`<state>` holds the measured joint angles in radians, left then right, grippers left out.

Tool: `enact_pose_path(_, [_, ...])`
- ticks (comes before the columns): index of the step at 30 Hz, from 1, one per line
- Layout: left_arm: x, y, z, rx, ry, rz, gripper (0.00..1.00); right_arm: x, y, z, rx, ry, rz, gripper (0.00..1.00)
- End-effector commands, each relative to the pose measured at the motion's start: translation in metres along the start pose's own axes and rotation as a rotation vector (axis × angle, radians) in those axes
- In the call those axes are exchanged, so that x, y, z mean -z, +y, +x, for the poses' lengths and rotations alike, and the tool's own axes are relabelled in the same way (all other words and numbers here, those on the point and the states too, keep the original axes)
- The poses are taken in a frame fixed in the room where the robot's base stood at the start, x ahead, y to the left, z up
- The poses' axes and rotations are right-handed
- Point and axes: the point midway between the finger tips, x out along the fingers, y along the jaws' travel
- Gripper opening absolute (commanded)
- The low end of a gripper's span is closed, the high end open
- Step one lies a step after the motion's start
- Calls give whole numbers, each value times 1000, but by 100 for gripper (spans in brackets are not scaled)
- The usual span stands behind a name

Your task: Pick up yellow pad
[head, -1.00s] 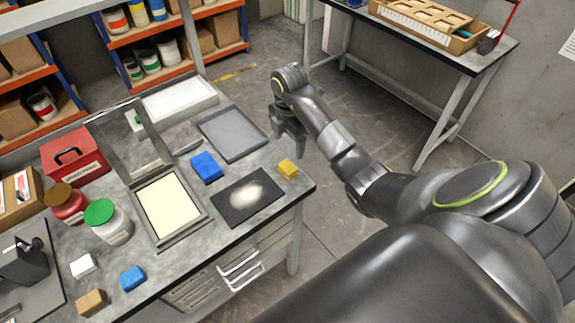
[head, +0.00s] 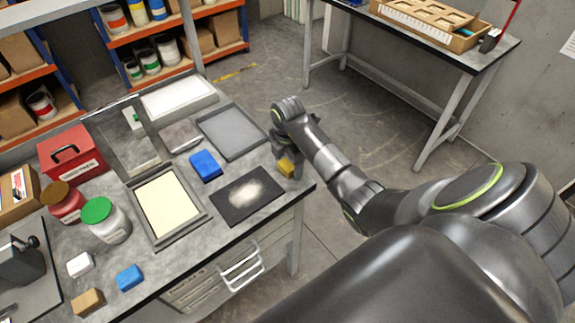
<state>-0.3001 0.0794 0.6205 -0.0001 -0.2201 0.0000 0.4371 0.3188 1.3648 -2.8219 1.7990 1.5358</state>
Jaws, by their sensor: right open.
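The yellow pad (head: 286,169) is a small block near the right edge of the grey workbench (head: 228,228). It lies just right of a black sheet with a pale powdery patch (head: 240,194). My right gripper (head: 284,158) is open and points down at the pad from its far side. Its fingers are at or just above the pad and partly overlap it in the picture. I cannot tell whether they touch it. My left gripper is not in view.
A blue block (head: 205,166), a framed cream panel (head: 167,205) and a grey tray (head: 231,131) lie left of the pad. Jars and a red box (head: 70,158) stand further left. Open floor lies beyond the bench's right edge.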

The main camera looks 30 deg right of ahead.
Motion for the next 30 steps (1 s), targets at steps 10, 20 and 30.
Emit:
enact_pose_path(10, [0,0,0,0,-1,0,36,0,0,0,0,0,0,47])
enact_pose_path(20, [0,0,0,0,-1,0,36,0,0,0,-1,0,0,27])
enact_pose_path(30, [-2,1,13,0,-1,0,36,-1,2,-37,-8,-2,-1,27])
